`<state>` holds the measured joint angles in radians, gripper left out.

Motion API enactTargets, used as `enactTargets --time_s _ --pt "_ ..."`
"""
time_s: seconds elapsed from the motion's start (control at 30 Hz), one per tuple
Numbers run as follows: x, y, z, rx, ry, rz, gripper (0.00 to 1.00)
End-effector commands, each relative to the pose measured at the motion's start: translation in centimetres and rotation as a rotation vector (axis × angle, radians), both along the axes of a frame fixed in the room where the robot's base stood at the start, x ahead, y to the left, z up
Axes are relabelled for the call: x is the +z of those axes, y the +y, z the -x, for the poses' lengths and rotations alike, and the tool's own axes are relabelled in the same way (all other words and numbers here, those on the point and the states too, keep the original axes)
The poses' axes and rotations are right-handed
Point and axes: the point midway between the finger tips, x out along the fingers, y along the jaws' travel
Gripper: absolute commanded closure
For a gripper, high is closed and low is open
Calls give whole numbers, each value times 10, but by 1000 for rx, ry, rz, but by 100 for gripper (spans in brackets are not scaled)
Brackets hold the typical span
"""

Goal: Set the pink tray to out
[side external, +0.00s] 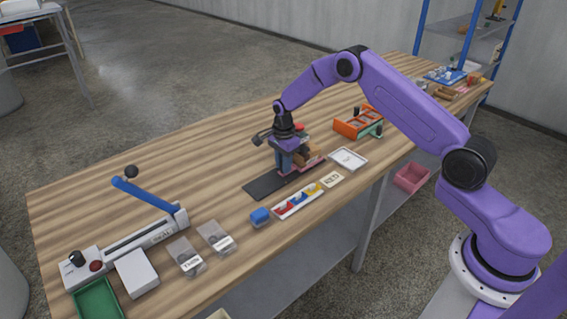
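A flat pink tray (313,164) sits at the far right end of a dark strip (262,187) on the wooden bench. Brown blocks (311,153) stand at the tray, and part of it is hidden behind blue parts and my gripper. My gripper (287,158) is low over the tray's near-left side, pointing down. Its fingertips blend with the blue parts there, so I cannot tell whether it is open, shut or touching the tray. The left part of the dark strip is bare.
A white tray (348,158), a row of coloured blocks (298,201) and a blue block (260,217) lie in front. An orange rack (357,122) stands behind to the right. A blue-handled lever device (145,195) is at the left. A pink bin (412,178) is under the bench.

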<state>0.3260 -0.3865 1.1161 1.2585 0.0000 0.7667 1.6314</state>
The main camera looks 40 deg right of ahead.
Motion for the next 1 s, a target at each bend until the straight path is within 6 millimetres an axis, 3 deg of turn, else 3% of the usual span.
enactTargets --time_s 0.13,0.23,0.5,0.63,0.8,1.0 --pt "0 3 0 1 0 0 100" --pt "0 17 0 4 0 0 100" --pt "0 86 0 6 -1 0 100" --pt "0 111 -1 4 -1 0 100" --pt "0 124 0 1 -1 0 100" --pt "1 127 0 2 -1 -2 100"
